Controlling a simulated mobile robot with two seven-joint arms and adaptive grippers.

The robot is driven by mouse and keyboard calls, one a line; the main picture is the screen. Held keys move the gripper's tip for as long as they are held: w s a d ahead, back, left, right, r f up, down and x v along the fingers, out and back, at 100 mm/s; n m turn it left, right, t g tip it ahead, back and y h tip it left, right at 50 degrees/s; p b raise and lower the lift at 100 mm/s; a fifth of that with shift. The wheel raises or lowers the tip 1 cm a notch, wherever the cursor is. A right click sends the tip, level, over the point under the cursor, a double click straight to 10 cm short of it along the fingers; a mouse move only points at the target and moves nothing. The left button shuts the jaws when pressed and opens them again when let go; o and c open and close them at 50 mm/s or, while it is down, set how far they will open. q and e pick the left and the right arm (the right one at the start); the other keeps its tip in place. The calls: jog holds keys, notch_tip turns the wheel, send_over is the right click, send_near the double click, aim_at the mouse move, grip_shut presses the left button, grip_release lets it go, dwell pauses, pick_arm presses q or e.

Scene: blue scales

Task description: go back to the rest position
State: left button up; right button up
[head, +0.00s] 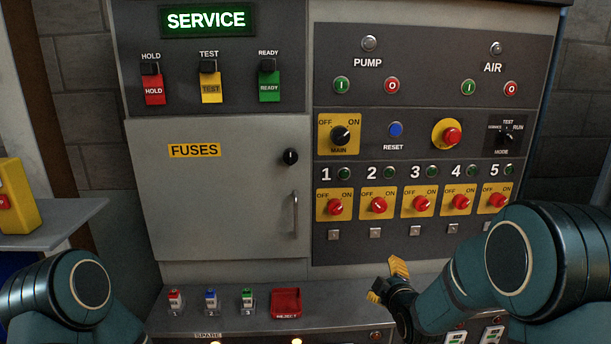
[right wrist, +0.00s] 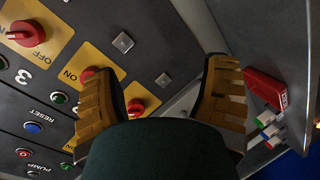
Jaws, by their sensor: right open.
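My right gripper (head: 388,280) is low in front of the control cabinet, right of the red REJECT tray (head: 286,303) and below the row of numbered red knobs (head: 378,205). In the right wrist view its two yellow-padded fingers (right wrist: 160,92) are spread wide with nothing between them. The panel and the ledge show beyond them. The right arm (head: 480,270) reaches in from the right. My left arm (head: 75,285) shows at the lower left; its gripper is out of the frame.
The FUSES door (head: 220,220) is closed. Red, blue and green fuses (head: 211,299) stand on the ledge (head: 230,325) left of the tray. A SERVICE display (head: 207,20) is lit. A side shelf (head: 60,225) with a yellow box (head: 18,195) is at the left.

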jog(key=s+a+f+m+g+y, duration=0.1)
jog(key=s+a+f+m+g, duration=0.25)
jog(key=s+f, duration=0.5)
jog(key=s+a+f+m+g, duration=0.2)
jog(key=s+f+m+g, duration=0.3)
jog(key=f, duration=0.6)
jog(key=s+a+f+m+g+y, duration=0.1)
jog(key=s+a+f+m+g, duration=0.1)
jog(key=s, duration=0.5)
jog(key=s+a+f+m+g+y, duration=0.1)
jog(key=s+a+f+m+g, duration=0.1)
jog(key=s, duration=0.6)
notch_tip(320, 180, down, 2)
jog(key=shift+s+a+f+m, duration=0.15)
jog(key=shift+s+a+m, duration=0.15)
jog(key=shift+a+m, duration=0.6)
